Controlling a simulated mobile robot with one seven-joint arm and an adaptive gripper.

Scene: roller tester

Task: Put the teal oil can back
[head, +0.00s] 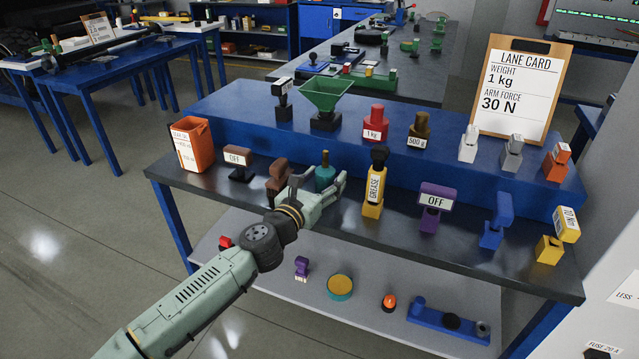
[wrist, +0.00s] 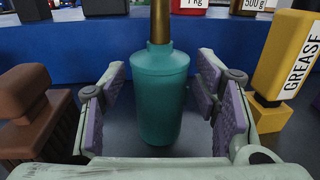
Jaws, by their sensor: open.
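The teal oil can (wrist: 160,95) stands upright on the dark front shelf of the bench, with a brass-coloured neck rising out of the top of the wrist view. In the head view the can (head: 325,175) shows partly behind my gripper. My gripper (head: 318,185) is open, with its purple-padded fingers on either side of the can. In the wrist view a gap shows between the can and the pads of my gripper (wrist: 163,108) on both sides. The can's base is visible on the shelf.
A brown block-shaped item (wrist: 40,115) stands close on the left, and the yellow GREASE item (head: 374,185) close on the right. Behind is the raised blue step (head: 345,140) with a green funnel (head: 325,92), a red weight (head: 376,122) and a brown weight (head: 419,130).

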